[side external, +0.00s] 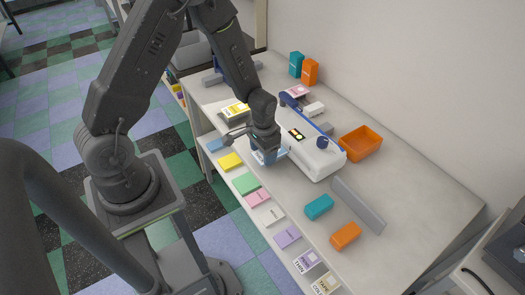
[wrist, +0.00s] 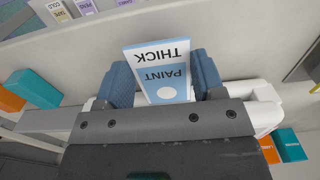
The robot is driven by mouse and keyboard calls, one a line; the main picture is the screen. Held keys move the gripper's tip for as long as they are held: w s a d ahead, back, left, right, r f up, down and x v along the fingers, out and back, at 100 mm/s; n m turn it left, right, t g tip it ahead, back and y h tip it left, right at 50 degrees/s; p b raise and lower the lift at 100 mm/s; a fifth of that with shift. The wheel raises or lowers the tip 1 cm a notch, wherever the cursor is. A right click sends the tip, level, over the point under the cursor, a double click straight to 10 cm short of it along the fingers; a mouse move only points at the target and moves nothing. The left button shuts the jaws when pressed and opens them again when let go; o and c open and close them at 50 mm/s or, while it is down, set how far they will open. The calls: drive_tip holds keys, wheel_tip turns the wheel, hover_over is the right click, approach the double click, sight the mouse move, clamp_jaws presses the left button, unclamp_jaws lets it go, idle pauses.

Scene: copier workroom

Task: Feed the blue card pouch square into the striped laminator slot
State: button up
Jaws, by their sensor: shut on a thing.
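My gripper (side external: 265,148) is above the front part of the worktop, at the near left side of the white laminator (side external: 318,160). In the wrist view my gripper (wrist: 163,82) has its two blue fingers shut on the light blue card pouch (wrist: 165,76). The pouch carries the words THICK and PAINT, upside down in that view, and a white disc. In the side view only a small part of the pouch (side external: 268,158) shows under the fingers. White laminator body (wrist: 265,112) shows on both sides behind my gripper. I cannot make out the striped slot in either view.
Several coloured cards, such as the green one (side external: 245,183), lie along the lower front shelf. A teal box (side external: 319,207), an orange box (side external: 345,235) and a grey upright bar (side external: 357,205) stand right of the laminator. An orange tray (side external: 360,145) sits behind it.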

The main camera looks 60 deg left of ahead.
drive_tip(key=shift+w, duration=0.1)
drive_tip(key=shift+w+f, duration=0.1)
drive_tip(key=shift+w, duration=0.6)
drive_tip(key=o, duration=1.2)
